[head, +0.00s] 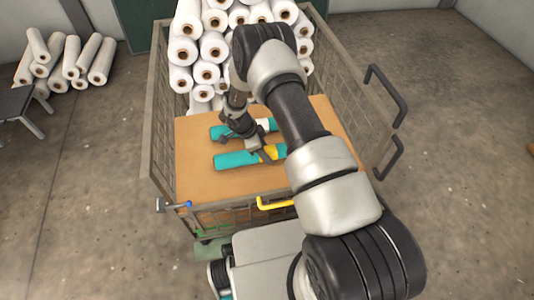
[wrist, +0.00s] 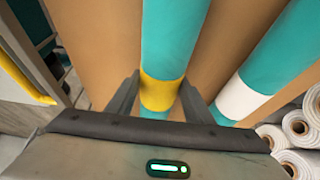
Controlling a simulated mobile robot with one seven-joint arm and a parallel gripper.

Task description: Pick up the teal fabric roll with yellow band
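The teal fabric roll with a yellow band (head: 236,160) lies on a brown board inside the wire cart, nearest its front side. In the wrist view, its yellow band (wrist: 160,92) runs between the two fingers of my gripper (wrist: 160,86). The fingers are spread, one along each side of the roll, with their tips close to its edges. I cannot tell whether they touch it. In the head view, my gripper (head: 262,148) is over the roll's banded part, and my arm hides its right end.
A second teal roll with a white band (head: 222,131) lies behind it; the white band (wrist: 238,99) shows to the right in the wrist view. White rolls (head: 205,72) are stacked at the cart's back. The mesh cart (head: 160,160) surrounds the board (head: 195,185).

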